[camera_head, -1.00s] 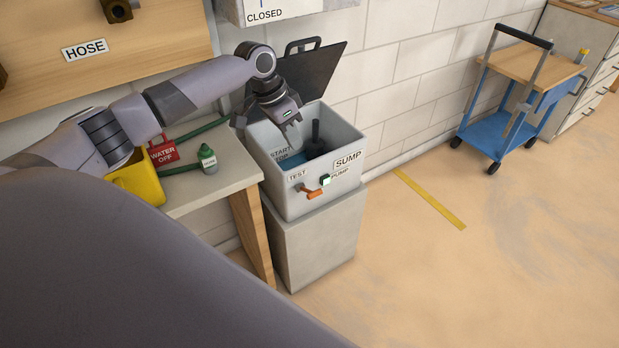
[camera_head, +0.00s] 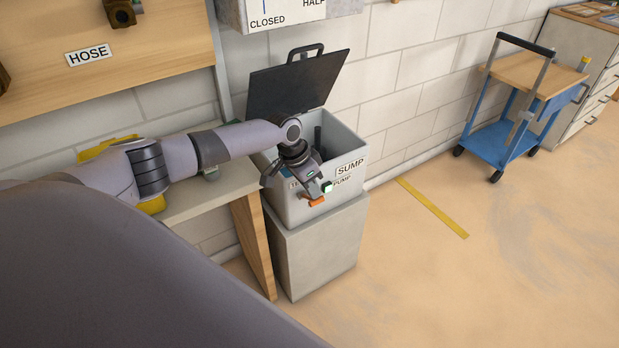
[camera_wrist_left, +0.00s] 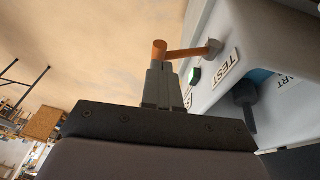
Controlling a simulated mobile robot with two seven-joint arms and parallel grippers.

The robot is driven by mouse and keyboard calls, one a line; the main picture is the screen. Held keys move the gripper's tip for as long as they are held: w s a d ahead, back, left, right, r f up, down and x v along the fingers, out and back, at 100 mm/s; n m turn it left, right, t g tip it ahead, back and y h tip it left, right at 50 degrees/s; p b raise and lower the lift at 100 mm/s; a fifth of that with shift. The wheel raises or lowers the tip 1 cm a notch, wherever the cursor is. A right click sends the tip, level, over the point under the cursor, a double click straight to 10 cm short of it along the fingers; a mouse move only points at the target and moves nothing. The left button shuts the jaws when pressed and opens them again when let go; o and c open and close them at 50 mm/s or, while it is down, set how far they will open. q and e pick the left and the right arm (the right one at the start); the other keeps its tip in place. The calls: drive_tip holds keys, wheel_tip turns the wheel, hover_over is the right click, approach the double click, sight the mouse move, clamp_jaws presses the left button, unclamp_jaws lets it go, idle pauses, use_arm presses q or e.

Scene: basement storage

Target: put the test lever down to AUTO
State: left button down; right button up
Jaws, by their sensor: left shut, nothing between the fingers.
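The orange test lever (camera_head: 317,202) sticks out from the front face of the grey sump box (camera_head: 345,190), below the TEST label. In the left wrist view the lever (camera_wrist_left: 185,53) runs from its pivot on the box to a rounded end beside my fingertips. My left gripper (camera_head: 312,194) is shut and empty, right at the lever in the head view. In the left wrist view its closed fingers (camera_wrist_left: 159,72) reach the lever's free end; I cannot tell whether they touch it. The TEST label (camera_wrist_left: 226,67) shows there, but no AUTO marking is readable. My right gripper is not in view.
The box's dark lid (camera_head: 296,85) stands open against the wall, and a black float (camera_head: 318,137) is inside. A grey plinth (camera_head: 315,250) carries the box. A bench (camera_head: 215,190) is at left, partly behind my arm. A blue cart (camera_head: 500,140) stands right; floor between is clear.

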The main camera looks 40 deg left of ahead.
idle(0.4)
use_arm(q)
drive_tip(key=shift+s+d+p, duration=0.1)
drive_tip(key=shift+d+p, duration=0.1)
drive_tip(key=shift+p, duration=0.3)
drive_tip(key=shift+d+f+y, duration=0.1)
drive_tip(key=shift+f+y, duration=0.1)
drive_tip(key=shift+y, duration=0.1)
